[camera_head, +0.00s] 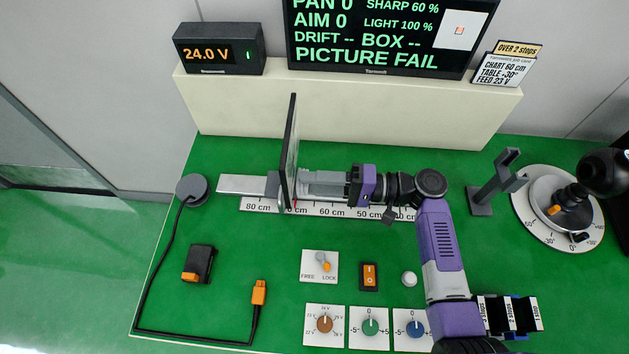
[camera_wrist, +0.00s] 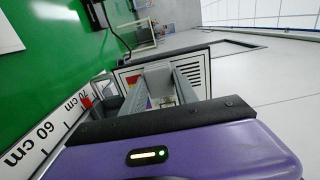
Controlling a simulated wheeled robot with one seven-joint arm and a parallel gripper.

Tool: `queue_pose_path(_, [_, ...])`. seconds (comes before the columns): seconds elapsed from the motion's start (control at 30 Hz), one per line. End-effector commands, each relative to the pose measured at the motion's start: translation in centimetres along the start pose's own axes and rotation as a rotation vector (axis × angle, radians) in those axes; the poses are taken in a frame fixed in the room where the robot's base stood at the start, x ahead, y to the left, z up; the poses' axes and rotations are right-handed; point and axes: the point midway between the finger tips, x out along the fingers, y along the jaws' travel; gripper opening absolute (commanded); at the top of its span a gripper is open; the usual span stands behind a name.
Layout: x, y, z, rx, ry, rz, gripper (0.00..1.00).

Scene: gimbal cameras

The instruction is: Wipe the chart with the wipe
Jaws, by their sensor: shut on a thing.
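The chart (camera_head: 290,150) stands upright on the rail, seen almost edge-on in the head view. In the wrist view the chart (camera_wrist: 132,80) shows a dark frame and a pale face with black printed marks, partly hidden by my fingers. My gripper (camera_head: 305,184) reaches left along the rail, its tips at or very near the chart's right face. In the wrist view my gripper (camera_wrist: 168,76) is shut on a pale piece between the fingers, which looks like the wipe (camera_wrist: 157,79). I cannot tell whether it touches the chart.
The scale (camera_head: 330,210) runs along the rail. A grey stand (camera_head: 490,187) and a round turntable (camera_head: 545,225) are at right. A lever plate (camera_head: 319,266), orange switch (camera_head: 369,275) and dials (camera_head: 370,325) are in front. A screen (camera_head: 385,40) reads PICTURE FAIL.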

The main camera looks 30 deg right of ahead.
Motion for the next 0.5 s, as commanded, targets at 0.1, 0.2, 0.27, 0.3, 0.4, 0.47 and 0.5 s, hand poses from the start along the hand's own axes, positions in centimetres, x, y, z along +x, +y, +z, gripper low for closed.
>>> queue_pose_path(0.1, [0.24, 0.0, 0.0, 0.0, 0.0, 0.0, 0.03])
queue_pose_path(0.2, [0.43, 0.0, -0.02, 0.0, 0.0, 0.0, 0.03])
queue_pose_path(0.27, [0.54, 0.0, -0.02, 0.0, 0.0, 0.0, 0.03])
queue_pose_path(0.3, [0.62, 0.0, -0.02, 0.0, 0.0, 0.0, 0.03])
queue_pose_path(0.4, [0.81, 0.0, -0.01, 0.0, 0.0, 0.0, 0.03])
queue_pose_path(0.47, [0.92, 0.0, 0.01, 0.0, -0.001, 0.0, 0.03])
queue_pose_path(0.5, [0.99, 0.0, 0.01, 0.0, -0.001, 0.0, 0.03])
